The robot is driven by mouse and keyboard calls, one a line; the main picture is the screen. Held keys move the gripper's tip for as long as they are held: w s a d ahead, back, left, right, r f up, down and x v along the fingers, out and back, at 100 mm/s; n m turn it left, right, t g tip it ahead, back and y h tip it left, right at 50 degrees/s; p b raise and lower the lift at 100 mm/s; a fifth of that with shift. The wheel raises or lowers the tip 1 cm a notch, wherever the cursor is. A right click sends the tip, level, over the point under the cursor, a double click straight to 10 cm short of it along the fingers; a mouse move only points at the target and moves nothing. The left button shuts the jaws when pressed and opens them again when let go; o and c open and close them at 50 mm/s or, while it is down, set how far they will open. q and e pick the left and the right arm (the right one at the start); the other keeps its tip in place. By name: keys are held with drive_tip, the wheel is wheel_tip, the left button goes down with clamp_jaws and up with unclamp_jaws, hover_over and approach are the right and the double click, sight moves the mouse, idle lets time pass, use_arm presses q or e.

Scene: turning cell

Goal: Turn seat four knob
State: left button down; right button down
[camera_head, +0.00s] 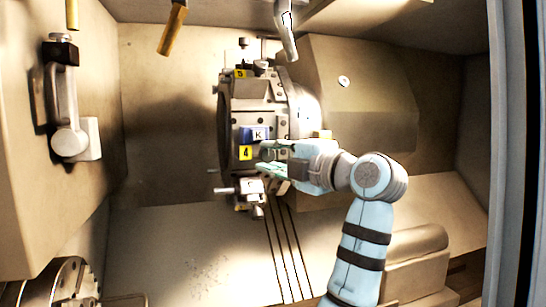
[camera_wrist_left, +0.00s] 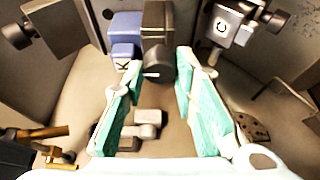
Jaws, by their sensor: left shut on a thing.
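The turret (camera_head: 260,105) stands in the middle of the head view, with a yellow label 4 (camera_head: 245,153) on its lower face. My left gripper (camera_head: 266,160) is at the turret, just right of this label. A brownish block (camera_wrist_left: 158,18) is behind the knob. In the head view the fingers mostly hide the knob. My right gripper is in neither view.
A blue block marked K (camera_head: 257,134) sits right above my left fingers; it also shows in the left wrist view (camera_wrist_left: 122,58). A metal tool holder (camera_head: 250,192) sticks out below. A block marked C (camera_wrist_left: 222,27) is to the right in the wrist view. A chuck (camera_head: 65,285) is lower left.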

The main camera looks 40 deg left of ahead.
use_arm(q)
drive_tip(key=c, duration=1.3)
unclamp_jaws()
drive_tip(key=shift+w, duration=0.1)
drive_tip(key=v, duration=0.7)
drive_tip(key=shift+d, duration=0.35)
drive_tip(key=shift+a, duration=0.2)
